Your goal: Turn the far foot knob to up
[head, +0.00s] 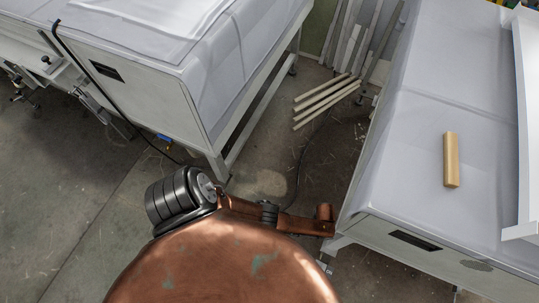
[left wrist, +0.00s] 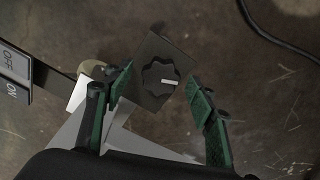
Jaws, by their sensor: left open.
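In the left wrist view a black scalloped knob (left wrist: 160,79) sits on a dark square plate (left wrist: 153,50). A short white pointer mark on it points to the right of the picture. My left gripper (left wrist: 160,84) is open, with one green-padded finger on each side of the knob. Gaps show between both fingers and the knob, and how far the tips are from it in depth is hard to tell. I cannot make out the knob or my left gripper in the head view. My right gripper is in neither view.
A panel with ON and OFF labels (left wrist: 14,75) is at the left wrist view's left edge. A dark cable (left wrist: 278,35) lies on the floor. In the head view, covered tables (head: 150,95) (head: 405,185) stand left and right, with loose planks (head: 325,100) between them.

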